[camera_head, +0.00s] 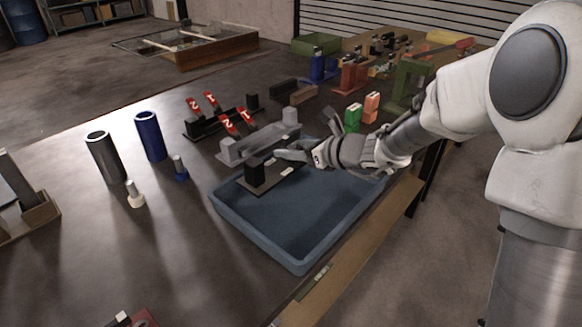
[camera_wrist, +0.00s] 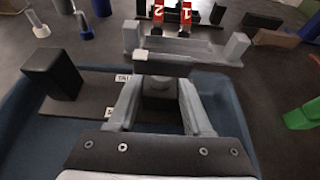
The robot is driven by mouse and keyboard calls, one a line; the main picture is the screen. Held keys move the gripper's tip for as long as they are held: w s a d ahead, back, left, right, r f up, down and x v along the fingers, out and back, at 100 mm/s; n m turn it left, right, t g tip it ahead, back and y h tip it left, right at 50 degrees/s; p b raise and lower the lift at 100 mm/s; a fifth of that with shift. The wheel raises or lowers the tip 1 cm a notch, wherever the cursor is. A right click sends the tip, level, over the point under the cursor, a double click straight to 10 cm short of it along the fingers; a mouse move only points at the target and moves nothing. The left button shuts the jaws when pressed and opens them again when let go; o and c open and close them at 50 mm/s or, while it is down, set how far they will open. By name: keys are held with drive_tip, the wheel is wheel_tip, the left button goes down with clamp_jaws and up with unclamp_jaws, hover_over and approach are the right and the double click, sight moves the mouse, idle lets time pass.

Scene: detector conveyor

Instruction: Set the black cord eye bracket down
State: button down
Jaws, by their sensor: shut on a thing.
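The black cord eye bracket (camera_head: 257,175) is a flat dark plate with an upright black block at one end and small pale labels. In the wrist view its block (camera_wrist: 55,72) stands to the left, with the plate running toward my fingers. My gripper (camera_head: 287,155) is shut on the bracket's near end; in the wrist view the fingers (camera_wrist: 160,98) close around a dark part there. The bracket is over the back left part of the blue tray (camera_head: 285,258). I cannot tell whether it touches the tray. The fingers partly hide its held end.
A grey two-post bracket (camera_head: 258,142) stands just behind the tray, and a black rack with red numbered tags (camera_head: 222,120) is beyond it. Dark and blue cylinders (camera_head: 150,137) stand at left. Green and orange pieces (camera_head: 353,117) stand behind my wrist. The tray's front is empty.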

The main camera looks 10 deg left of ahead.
sight(298, 164)
drive_tip(key=shift+w+a+f+b, duration=0.15)
drive_tip(key=shift+f+b, duration=0.7)
drive_tip(key=shift+f, duration=1.15)
drive_tip(key=shift+f, duration=0.2)
drive_tip(key=shift+c, duration=1.6)
unclamp_jaws()
